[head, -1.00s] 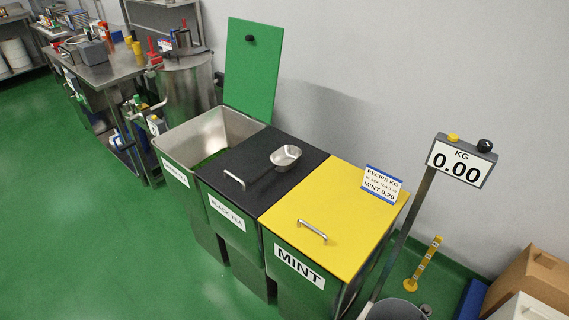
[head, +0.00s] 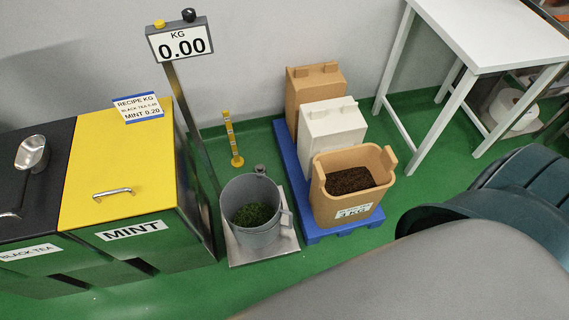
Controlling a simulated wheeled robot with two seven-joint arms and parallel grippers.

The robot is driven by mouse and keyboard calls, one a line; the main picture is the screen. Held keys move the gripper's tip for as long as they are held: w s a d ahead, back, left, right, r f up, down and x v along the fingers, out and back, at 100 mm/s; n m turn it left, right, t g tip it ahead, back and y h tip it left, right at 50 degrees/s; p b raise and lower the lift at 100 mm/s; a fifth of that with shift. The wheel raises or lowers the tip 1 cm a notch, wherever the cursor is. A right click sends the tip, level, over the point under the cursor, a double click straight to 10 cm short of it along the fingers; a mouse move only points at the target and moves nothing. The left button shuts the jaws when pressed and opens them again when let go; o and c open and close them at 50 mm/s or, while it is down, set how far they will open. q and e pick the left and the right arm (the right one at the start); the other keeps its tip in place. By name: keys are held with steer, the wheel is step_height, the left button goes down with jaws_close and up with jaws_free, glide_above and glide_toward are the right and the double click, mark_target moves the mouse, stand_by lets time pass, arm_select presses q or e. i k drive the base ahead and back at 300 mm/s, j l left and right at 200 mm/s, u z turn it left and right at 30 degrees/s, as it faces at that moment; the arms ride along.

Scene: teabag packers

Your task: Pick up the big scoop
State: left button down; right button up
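A shiny metal scoop (head: 32,152) lies on the black lid (head: 45,190) of the black tea bin, near the left edge of the head view. It is the only scoop I can make out, and I cannot tell from its size whether it is the big one. Neither of my grippers shows in this view. Nothing is seen touching the scoop.
A yellow lid (head: 120,165) covers the mint bin. A grey bucket (head: 252,228) holding green leaf stands on the scale plate (head: 285,240); the display (head: 181,42) reads 0.00. A blue pallet (head: 330,232) carries a brown-filled tan box (head: 345,205). A white table (head: 500,35) stands behind.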

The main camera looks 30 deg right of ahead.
mark_target(33, 156)
steer(key=z, duration=0.5)
steer(key=u, duration=1.35)
